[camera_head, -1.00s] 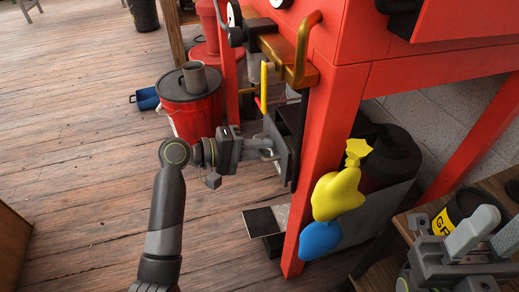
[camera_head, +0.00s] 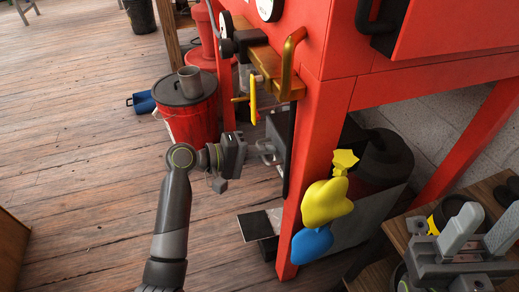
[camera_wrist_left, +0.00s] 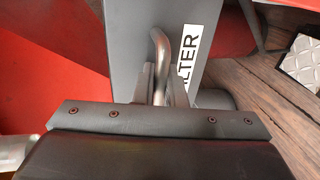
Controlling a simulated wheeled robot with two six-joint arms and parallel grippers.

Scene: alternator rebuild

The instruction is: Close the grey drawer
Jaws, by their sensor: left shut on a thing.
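The grey drawer (camera_head: 277,128) sits under the red bench, beside its front leg. Its front is seen nearly edge-on in the head view, and it looks close to the bench frame; I cannot tell if a gap is left. In the left wrist view the grey drawer front (camera_wrist_left: 121,50) carries a white label ending in "LTER" and a metal bar handle (camera_wrist_left: 160,48). My left gripper (camera_head: 262,149) is shut on that handle. Its fingertips are partly hidden in the wrist view. My right gripper (camera_head: 482,232) is at the lower right, open and empty, away from the drawer.
A brass-coloured vise handle (camera_head: 289,62) is above. A red bucket (camera_head: 188,118) stands behind my left gripper. The wooden floor (camera_head: 90,170) at left is clear.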

